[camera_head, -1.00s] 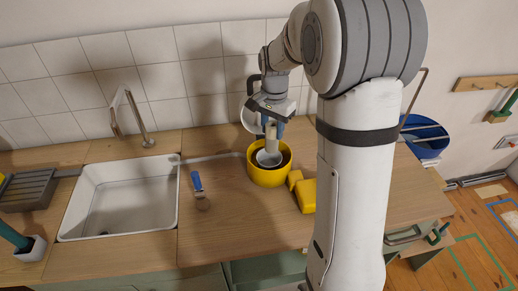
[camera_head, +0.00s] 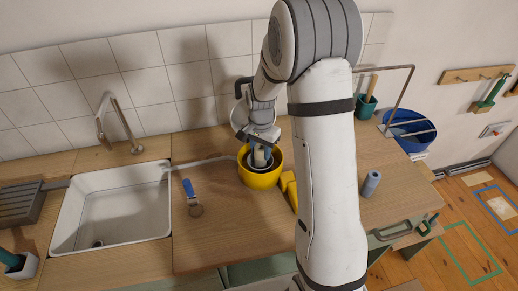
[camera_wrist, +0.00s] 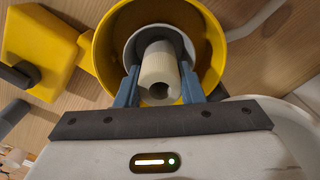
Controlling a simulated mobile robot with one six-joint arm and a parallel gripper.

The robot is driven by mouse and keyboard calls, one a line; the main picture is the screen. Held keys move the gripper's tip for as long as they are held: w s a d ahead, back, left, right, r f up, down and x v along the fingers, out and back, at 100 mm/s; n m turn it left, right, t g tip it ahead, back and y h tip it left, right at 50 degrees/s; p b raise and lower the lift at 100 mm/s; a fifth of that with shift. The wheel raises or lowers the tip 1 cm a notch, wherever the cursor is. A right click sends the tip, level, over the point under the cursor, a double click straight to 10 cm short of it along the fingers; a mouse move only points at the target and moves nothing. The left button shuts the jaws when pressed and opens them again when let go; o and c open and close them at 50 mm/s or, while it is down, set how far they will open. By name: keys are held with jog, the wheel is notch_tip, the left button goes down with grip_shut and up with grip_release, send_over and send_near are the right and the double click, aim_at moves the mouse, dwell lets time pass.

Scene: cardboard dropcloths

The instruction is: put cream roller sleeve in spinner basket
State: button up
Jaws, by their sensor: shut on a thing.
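The cream roller sleeve (camera_wrist: 158,72) is a pale hollow tube between the blue fingers of my gripper (camera_wrist: 160,85), which is shut on it. A yellow round container (camera_head: 262,180) stands on the counter with a pale inner cup (camera_wrist: 178,35) inside; I take this to be the spinner basket. In the head view my gripper (camera_head: 261,150) is directly over the container's mouth, with the sleeve (camera_head: 259,156) pointing down into it. In the wrist view the sleeve overlaps the cup's opening. How deep its lower end reaches is hidden.
A yellow item (camera_head: 290,188) sits close to the container's right. A blue-handled scraper (camera_head: 191,196) lies to the left, beside the sink (camera_head: 110,210). A grey-blue roll (camera_head: 371,183) stands at right, with a green pot (camera_head: 365,106) behind. The counter between scraper and container is clear.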

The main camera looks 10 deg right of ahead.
jog(key=shift+s, duration=0.1)
jog(key=shift+f, duration=0.15)
jog(key=o, duration=1)
jog(key=shift+c, duration=0.2)
notch_tip(320, 180, up, 11)
jog(key=b, duration=0.2)
jog(key=s+r+n+t, duration=0.1)
jog(key=s+r+n, duration=0.2)
jog(key=s, duration=0.9)
jog(key=s+r+n+t, duration=0.2)
jog(key=s+r+n, duration=0.2)
jog(key=s, duration=0.8)
jog(key=shift+s+a+n, duration=0.15)
jog(key=shift+a+n, duration=0.05)
jog(key=shift+n, duration=0.8)
jog(key=shift+r, duration=0.1)
